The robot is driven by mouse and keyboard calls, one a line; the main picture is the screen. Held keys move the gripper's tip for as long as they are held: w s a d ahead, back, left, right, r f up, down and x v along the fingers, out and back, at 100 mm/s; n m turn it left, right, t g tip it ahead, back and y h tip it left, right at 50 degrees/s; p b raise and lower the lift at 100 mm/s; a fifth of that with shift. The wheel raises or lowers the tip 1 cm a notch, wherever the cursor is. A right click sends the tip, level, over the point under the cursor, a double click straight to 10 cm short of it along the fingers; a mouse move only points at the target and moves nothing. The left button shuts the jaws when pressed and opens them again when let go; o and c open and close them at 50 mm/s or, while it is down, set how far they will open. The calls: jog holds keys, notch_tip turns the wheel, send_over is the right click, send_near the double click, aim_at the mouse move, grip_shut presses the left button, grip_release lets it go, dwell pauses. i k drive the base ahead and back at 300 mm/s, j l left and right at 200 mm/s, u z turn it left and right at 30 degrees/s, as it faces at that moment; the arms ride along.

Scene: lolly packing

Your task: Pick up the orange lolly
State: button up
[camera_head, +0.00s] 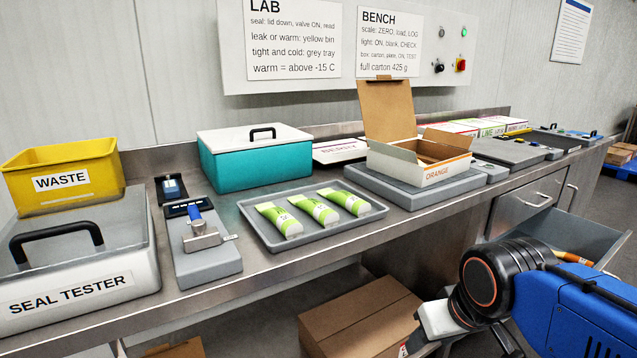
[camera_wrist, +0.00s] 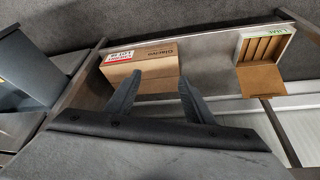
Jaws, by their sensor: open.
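A small orange item (camera_head: 572,258) lies inside the open drawer (camera_head: 590,234) at the right of the head view; I cannot tell for certain that it is a lolly. A white carton marked ORANGE (camera_head: 447,172) stands with its lid up on a grey scale; its contents are hard to make out. My gripper (camera_wrist: 158,82) is open in the wrist view, with nothing between its two dark fingers. It points down over the floor area by a brown box. No orange lolly shows in the wrist view. The fingertips do not show in the head view.
A grey tray (camera_head: 350,237) holds three green-and-white packs. A seal tester (camera_head: 80,290), yellow waste bin (camera_head: 65,175) and teal box (camera_head: 255,160) crowd the left bench. A brown carton (camera_head: 360,312) stands below the bench. An open LIME box (camera_wrist: 262,62) shows in the wrist view.

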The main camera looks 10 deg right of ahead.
aim_at(567, 257)
jog(key=z, duration=1.65)
